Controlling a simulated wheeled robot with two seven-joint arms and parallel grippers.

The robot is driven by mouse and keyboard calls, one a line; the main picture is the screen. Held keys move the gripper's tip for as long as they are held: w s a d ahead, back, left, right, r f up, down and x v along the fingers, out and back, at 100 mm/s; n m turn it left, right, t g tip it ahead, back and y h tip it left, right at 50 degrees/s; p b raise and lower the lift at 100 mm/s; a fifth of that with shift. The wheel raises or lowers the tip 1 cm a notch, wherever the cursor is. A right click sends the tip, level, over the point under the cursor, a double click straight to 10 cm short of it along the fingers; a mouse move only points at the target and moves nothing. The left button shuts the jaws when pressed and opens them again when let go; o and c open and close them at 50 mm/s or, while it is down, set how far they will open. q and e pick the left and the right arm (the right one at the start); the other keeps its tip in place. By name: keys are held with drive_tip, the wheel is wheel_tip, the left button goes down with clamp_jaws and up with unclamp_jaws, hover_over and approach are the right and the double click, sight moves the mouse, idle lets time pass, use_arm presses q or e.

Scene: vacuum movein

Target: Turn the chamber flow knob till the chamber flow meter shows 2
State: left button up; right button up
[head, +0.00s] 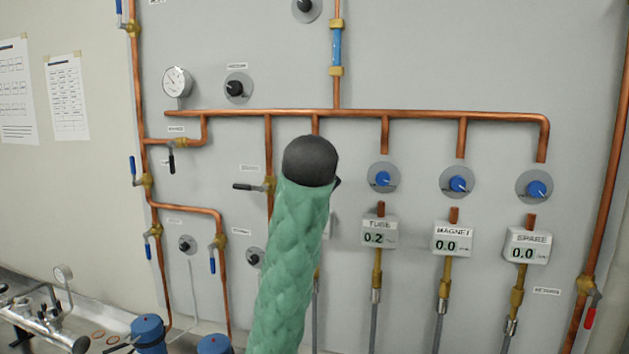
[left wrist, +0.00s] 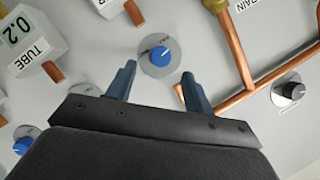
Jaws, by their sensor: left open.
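My left gripper (left wrist: 157,76) is open in the left wrist view. Its two blue fingers stand apart below and to either side of a blue knob (left wrist: 160,56) on a round grey plate. The knob appears to be the chamber flow knob, as it is beside the TUBE column. I cannot tell how far the fingertips are from it. The box above it (left wrist: 108,4) is cut off, with no reading visible. In the head view my green-sleeved left arm hides this knob, its meter and the gripper. My right gripper is in neither view.
The TUBE meter (head: 379,234) reads 0.2; the MAGNET meter (head: 452,240) and SPARE meter (head: 527,246) read 0.0. Their blue knobs sit above them. Copper pipes (head: 400,114) run across the grey panel. A black knob (left wrist: 292,90) is right of the gripper.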

use_arm(q)
drive_tip(key=shift+b+v, duration=0.3)
drive_tip(key=shift+v, duration=0.95)
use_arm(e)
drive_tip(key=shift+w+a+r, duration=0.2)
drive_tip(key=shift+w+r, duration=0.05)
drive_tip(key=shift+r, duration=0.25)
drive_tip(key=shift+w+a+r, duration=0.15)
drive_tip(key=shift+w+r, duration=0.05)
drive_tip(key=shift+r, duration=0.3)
